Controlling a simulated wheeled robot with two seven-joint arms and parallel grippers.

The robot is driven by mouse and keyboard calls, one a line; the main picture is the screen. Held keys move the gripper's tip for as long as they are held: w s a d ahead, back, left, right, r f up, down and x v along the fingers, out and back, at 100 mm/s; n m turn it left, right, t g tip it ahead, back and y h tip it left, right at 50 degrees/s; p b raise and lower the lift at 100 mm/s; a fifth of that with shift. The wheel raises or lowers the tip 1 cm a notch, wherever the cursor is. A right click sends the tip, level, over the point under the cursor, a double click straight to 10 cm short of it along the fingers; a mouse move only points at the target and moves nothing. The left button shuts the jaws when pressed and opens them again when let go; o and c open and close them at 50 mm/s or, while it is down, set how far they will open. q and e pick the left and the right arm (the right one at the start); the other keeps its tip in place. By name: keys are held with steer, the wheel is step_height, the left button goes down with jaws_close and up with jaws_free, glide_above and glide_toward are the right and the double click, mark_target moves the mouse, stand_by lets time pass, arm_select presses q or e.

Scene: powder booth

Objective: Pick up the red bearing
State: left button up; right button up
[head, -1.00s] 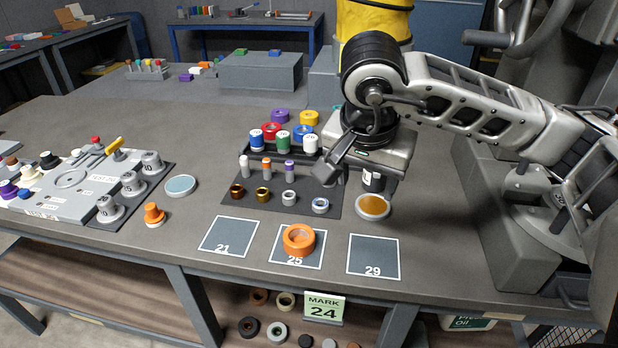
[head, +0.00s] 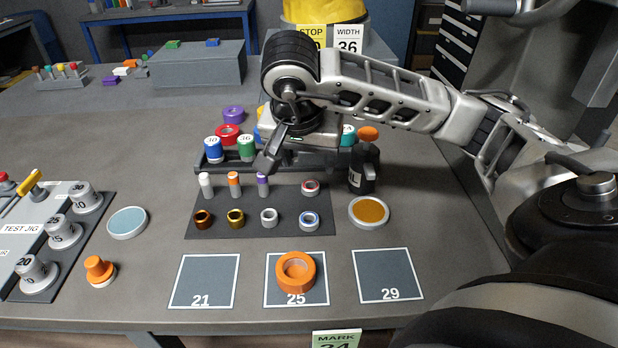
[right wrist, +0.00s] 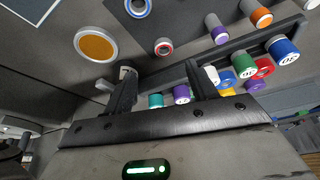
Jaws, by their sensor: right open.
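A small bearing with a red ring (head: 310,187) lies at the right of the dark mat (head: 260,228), behind a blue-ringed bearing (head: 309,221). The red bearing also shows near the top middle of the right wrist view (right wrist: 163,46). My right gripper (head: 268,158) is above the back of the mat, left of and behind the red bearing in the head view. In the right wrist view its two fingers (right wrist: 163,88) are apart, with nothing between them; the red bearing lies beyond the tips. My left gripper is not in view.
A rack (head: 212,160) with labelled coloured cylinders stands behind the mat. A black bottle (head: 362,170) and a round orange-topped dish (head: 369,212) are close on the right. Small cylinders and rings share the mat. An orange ring (head: 296,272) sits on square 25.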

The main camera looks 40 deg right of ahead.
mark_target(309, 182)
steer(key=x, duration=0.2)
steer(key=shift+f+b, duration=0.3)
steer(key=shift+w+d+f+p, duration=0.2)
steer(key=shift+d+f+p, duration=0.05)
steer(key=shift+p, duration=0.1)
steer(key=shift+w+p+x, duration=0.1)
steer(key=shift+p+x, duration=0.15)
steer(key=shift+x, duration=1.3)
steer(key=shift+w+p+x, duration=0.15)
steer(key=shift+p+x, duration=0.05)
steer(key=shift+x, duration=1.35)
steer(key=c, duration=1.1)
